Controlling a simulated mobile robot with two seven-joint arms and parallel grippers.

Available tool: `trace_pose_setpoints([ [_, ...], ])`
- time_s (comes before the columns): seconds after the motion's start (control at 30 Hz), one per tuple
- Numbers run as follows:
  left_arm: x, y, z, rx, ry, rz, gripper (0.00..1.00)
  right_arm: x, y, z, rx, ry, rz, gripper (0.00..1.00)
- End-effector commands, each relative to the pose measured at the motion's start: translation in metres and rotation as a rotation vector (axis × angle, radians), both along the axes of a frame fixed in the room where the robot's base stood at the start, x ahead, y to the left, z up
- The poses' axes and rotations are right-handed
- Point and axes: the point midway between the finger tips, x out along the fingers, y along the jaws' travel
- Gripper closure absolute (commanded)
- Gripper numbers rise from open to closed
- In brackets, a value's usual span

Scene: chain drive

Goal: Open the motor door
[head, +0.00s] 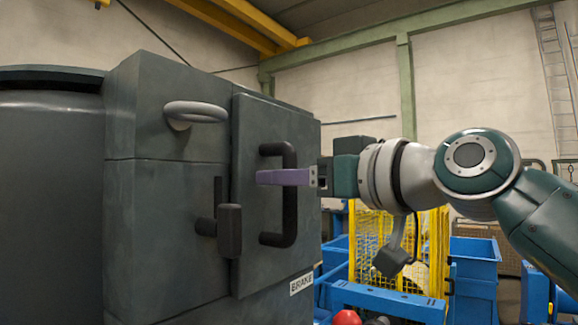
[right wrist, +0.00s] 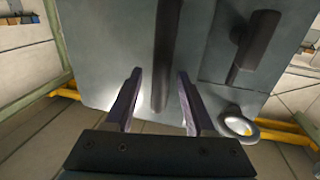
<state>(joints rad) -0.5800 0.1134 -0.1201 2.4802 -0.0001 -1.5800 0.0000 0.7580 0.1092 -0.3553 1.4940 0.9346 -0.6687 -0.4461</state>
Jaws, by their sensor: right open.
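The motor door (head: 300,135) is a dark grey panel on the front of a dark grey housing. It appears closed or nearly so; I cannot tell exactly. Its black vertical bar handle (head: 290,220) also shows in the right wrist view (right wrist: 165,50). My right gripper (head: 262,177), with purple fingers, is level with the handle's upper middle in the head view. In the right wrist view my right gripper (right wrist: 158,78) is open, with the handle lined up between its two fingers. I cannot see contact. My left gripper is out of view.
A black latch lever (head: 229,230) sits left of the door, and a grey ring (head: 195,112) is on the housing above it. A BRAKE label (head: 301,283) is below. Blue bins (head: 475,262) and a yellow mesh guard (head: 372,240) stand behind my right arm.

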Motion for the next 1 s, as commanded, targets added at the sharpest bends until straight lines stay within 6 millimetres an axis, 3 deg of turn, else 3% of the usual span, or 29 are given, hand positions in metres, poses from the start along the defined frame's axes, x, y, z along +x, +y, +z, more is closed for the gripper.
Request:
trace_pose_setpoints([
  [0.23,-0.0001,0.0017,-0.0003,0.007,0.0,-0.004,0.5,0.0004,0.0003,-0.0006,0.0,0.0,0.0,0.46],
  [0.7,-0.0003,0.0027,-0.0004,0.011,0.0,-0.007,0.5,0.0002,0.0001,-0.0005,0.0,0.001,0.0,0.99],
  [1.0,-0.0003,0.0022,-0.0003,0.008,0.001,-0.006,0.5,0.0001,0.0,-0.0005,0.0,0.001,0.0,1.0],
])
